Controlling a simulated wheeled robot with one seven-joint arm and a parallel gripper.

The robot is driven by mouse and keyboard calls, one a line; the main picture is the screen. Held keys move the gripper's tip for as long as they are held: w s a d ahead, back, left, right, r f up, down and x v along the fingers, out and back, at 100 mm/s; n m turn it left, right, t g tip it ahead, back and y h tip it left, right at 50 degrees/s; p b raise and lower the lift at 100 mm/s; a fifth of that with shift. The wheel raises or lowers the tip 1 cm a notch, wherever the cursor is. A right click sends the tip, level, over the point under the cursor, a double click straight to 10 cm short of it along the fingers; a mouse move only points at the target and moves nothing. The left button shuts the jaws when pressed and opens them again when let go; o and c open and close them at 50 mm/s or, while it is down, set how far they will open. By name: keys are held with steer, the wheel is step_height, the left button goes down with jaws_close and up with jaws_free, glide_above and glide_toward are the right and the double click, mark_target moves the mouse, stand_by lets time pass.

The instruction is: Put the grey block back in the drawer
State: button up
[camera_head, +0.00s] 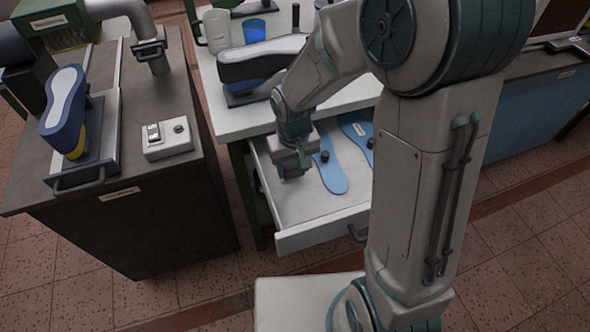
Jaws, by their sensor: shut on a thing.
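The drawer (318,231) is pulled out below the white worktop, with its pale floor in view. My gripper (292,172) points down inside the drawer's outline, near its left side. It is shut on a small dark grey thing, which I take to be the grey block. The fingers and arm hide most of the block. I cannot tell whether it touches the drawer floor. A light-blue insole shape (331,178) with a dark knob lies in the drawer just right of my gripper. A second blue insole shape (357,131) lies farther right, partly behind my arm.
A shoe last (262,60) with a grey sole, a blue cup (254,31) and a whitish container (218,31) stand on the worktop (232,122) behind. At left, a dark cabinet (150,215) carries a blue last (63,105) and a control box (167,138). My arm blocks the right.

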mark_target(294, 165)
steer(key=shift+f, duration=1.25)
steer(key=shift+f+b, duration=0.2)
steer(key=shift+b, duration=0.1)
steer(key=o, duration=1)
steer(key=shift+r, duration=0.1)
step_height(294, 165, up, 12)
steer(key=shift+s+d+r+p, duration=0.1)
steer(key=shift+r+p, duration=0.05)
steer(key=shift+p, duration=0.85)
steer(key=s+d+r+m+t, duration=0.2)
steer(key=s+d+r, duration=0.4)
steer(key=s+d, duration=0.5)
steer(key=shift+s+d+m, duration=0.35)
steer(key=shift+d+m, duration=0.05)
steer(key=shift+m, duration=0.2)
